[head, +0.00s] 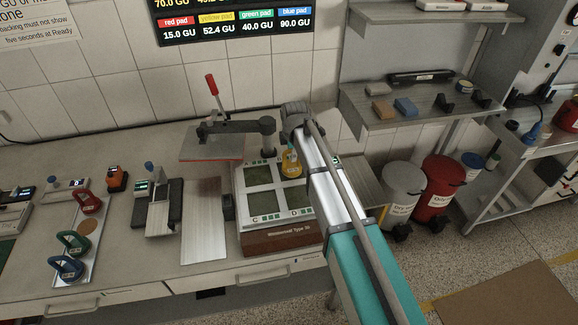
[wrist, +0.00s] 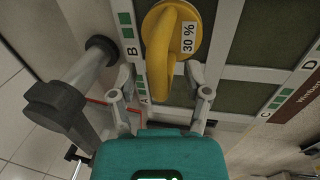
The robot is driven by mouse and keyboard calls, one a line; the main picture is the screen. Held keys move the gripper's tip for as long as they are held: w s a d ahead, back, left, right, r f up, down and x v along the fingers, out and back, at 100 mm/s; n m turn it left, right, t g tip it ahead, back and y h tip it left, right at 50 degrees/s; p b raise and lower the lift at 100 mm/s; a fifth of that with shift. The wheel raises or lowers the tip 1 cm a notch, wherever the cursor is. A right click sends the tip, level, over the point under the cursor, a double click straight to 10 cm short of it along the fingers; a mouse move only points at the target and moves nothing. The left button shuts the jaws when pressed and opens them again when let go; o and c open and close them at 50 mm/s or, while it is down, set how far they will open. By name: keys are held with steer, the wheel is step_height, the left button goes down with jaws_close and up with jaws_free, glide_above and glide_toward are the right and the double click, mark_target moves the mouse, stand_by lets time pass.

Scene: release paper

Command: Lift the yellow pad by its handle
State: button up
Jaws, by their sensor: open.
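The yellow pad (head: 291,163) with its yellow loop handle sits at the back right station, marked B, of the wood-fronted tester (head: 268,241). In the wrist view the yellow pad (wrist: 196,22) is at the top, labelled 30 %, and its handle (wrist: 161,72) points down toward my gripper (wrist: 163,80). My gripper is open, with one finger on each side of the handle's lower part in the picture. I see no clear contact, and cannot tell how far the fingertips are from the handle in depth. In the head view my arm hides the fingers.
A press with a red-tipped lever (head: 212,85) stands behind the tester at left. Red (head: 86,202), green (head: 73,243) and blue (head: 66,268) looped pads lie on a tray at far left. A shelf (head: 420,112) and bins (head: 403,185) stand at right.

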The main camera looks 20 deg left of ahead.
jaws_close()
steer(key=shift+r, duration=0.15)
stand_by(0.5)
step_height(320, 180, up, 3)
steer(key=p, duration=0.3)
steer(key=shift+r+p, duration=0.15)
steer(key=shift+p, duration=0.2)
steer(key=s+d+r+p, duration=0.7)
steer(key=s+r+p, duration=0.2)
steer(key=s, duration=0.3)
steer(key=shift+r, duration=0.2)
steer(key=shift+d, duration=0.1)
